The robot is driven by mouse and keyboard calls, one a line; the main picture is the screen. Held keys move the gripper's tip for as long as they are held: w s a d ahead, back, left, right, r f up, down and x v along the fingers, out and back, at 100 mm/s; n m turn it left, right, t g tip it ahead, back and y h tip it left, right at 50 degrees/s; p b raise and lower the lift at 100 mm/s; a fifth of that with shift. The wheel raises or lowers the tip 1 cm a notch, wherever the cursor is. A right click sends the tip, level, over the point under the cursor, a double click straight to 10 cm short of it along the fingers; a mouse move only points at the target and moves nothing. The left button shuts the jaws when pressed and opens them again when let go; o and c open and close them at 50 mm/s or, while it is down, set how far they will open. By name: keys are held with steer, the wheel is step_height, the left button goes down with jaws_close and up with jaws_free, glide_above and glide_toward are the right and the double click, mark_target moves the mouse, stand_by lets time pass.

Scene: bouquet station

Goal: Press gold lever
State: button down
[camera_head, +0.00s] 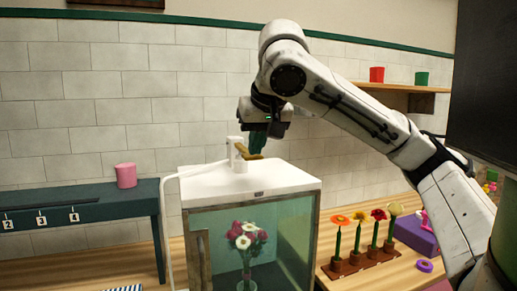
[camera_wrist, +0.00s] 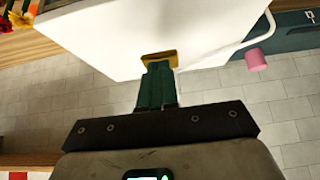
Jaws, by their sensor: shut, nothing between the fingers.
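The gold lever (camera_head: 248,155) sticks out from a white post (camera_head: 234,152) on top of a white cabinet (camera_head: 256,180) with a glass front. My gripper (camera_head: 258,143) is shut, points down and is right at the lever in the head view. In the wrist view my gripper (camera_wrist: 158,70) has its green fingertips together at the gold lever (camera_wrist: 160,57), which shows just past the tips. I cannot tell whether they touch. A bouquet (camera_head: 247,240) of white and pink-red flowers stands inside the cabinet.
Several flowers in brown holders (camera_head: 360,259) stand on the wooden table at right, near a purple box (camera_head: 414,236). A pink cup (camera_head: 126,175) sits on a dark green numbered shelf at left. A wall shelf (camera_head: 398,88) holds red and green cups.

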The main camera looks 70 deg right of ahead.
steer(key=v, duration=1)
steer(key=shift+w+r+b, duration=0.15)
steer(key=shift+w+b, duration=0.05)
steer(key=shift+b, duration=0.25)
stand_by(1.1)
